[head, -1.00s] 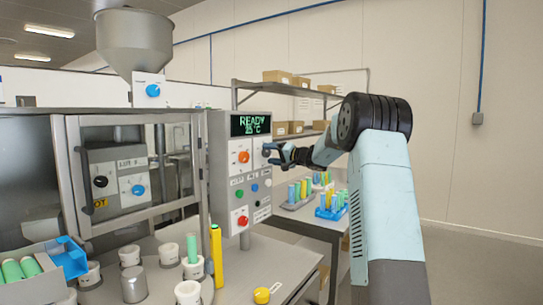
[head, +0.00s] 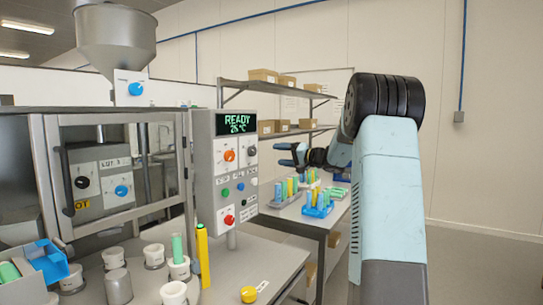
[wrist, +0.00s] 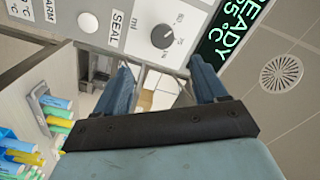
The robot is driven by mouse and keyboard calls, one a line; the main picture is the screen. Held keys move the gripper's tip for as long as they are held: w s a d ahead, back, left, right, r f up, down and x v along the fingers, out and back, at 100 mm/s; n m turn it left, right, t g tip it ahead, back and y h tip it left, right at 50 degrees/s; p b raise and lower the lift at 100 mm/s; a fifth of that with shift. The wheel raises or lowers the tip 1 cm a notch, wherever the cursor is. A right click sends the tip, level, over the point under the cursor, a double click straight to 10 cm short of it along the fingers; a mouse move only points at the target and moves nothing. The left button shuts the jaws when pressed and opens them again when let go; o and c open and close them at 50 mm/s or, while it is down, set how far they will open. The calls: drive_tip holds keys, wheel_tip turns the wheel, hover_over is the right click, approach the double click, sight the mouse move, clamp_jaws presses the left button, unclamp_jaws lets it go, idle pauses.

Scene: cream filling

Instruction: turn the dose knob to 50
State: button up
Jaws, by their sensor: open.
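The dose knob is a dark round knob (wrist: 163,37) on a white plate marked "ml" in the wrist view. Numbers ring it, but its exact setting is too small to read. In the head view the knob (head: 251,151) sits at the upper right of the grey control panel (head: 207,160), beside an orange knob (head: 230,155). My gripper (head: 288,155) is open and empty to the right of the panel, apart from the knob. In the wrist view its two fingers (wrist: 164,80) are spread, with the knob beyond their tips.
Below the knobs are several coloured buttons and a red knob (head: 229,219). A side table with tube racks (head: 317,211) stands behind the gripper.

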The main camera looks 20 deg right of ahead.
drive_tip(key=shift+v, duration=1.05)
drive_tip(key=s+a+f+n+g+h, duration=0.25)
drive_tip(key=s+a+g, duration=0.55)
drive_tip(key=s+a, duration=1.3)
drive_tip(key=s+f+n+h, duration=0.1)
drive_tip(key=s+f+h, duration=0.2)
drive_tip(key=s, duration=1)
drive_tip(key=s+f+n+g+h, duration=0.1)
drive_tip(key=s+f+h, duration=0.3)
drive_tip(key=s, duration=0.9)
drive_tip(key=shift+a+f+h, duration=0.3)
drive_tip(key=shift+f+h, duration=0.05)
drive_tip(key=shift+h, duration=0.2)
drive_tip(key=shift+s, duration=0.1)
